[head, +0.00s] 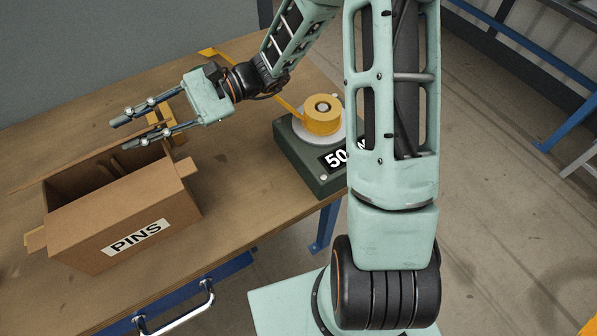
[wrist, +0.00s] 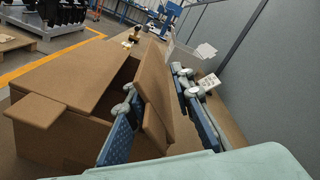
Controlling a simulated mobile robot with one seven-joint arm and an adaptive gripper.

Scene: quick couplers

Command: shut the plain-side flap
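An open cardboard box labelled PINS (head: 125,222) stands on the workbench, its label facing the near side. In the wrist view a long cardboard flap (wrist: 153,82) stands raised and tilted on the unlabelled far side, beside the dark opening. A broad flap on the label side (wrist: 85,72) looks to lie flat. My gripper (head: 121,134) is above the far side of the box, fingers spread and holding nothing. In the wrist view the fingers (wrist: 155,80) appear on either side of the raised flap. I cannot tell whether either touches it.
Small end flaps stick out at the box's right (head: 186,167) and left (head: 35,241). A dark green unit with a yellow roll (head: 322,117) stands to the right. The bench (head: 235,205) is clear between box and unit.

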